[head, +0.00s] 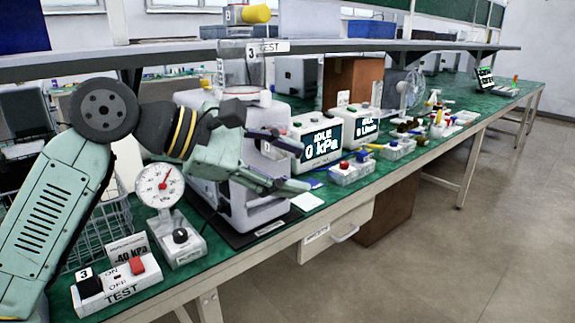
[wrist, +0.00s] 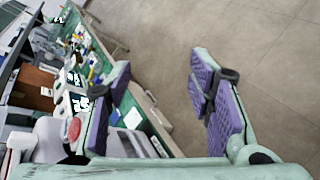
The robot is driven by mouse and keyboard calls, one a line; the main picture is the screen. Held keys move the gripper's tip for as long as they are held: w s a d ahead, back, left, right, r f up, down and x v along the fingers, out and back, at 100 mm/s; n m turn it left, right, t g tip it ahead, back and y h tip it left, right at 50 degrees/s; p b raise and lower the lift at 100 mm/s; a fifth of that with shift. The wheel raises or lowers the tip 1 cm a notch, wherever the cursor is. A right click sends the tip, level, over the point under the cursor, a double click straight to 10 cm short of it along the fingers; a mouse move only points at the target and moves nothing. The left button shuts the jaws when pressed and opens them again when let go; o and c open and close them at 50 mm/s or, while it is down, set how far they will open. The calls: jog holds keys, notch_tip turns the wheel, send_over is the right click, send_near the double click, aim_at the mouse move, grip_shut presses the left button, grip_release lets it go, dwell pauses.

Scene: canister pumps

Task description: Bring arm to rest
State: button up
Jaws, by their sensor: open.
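My arm reaches in from the left in the head view, over the near end of the green-topped bench (head: 315,190). My gripper (head: 305,164) is open and empty, with its fingers spread in front of the white pump unit (head: 240,205). The pump unit carries a clear canister (head: 240,65) labelled 3 TEST. My arm and gripper hide part of the unit.
A dial gauge (head: 160,185) and a switch box (head: 117,283) with a red switch stand at the near left. Two displays reading IDLE, one showing kPa (head: 320,140), stand behind the gripper. A shelf (head: 380,46) runs above the bench. The floor (head: 440,260) at right is clear.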

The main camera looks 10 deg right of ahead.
jog(key=shift+s+d+r, duration=0.1)
jog(key=shift+s+r, duration=0.05)
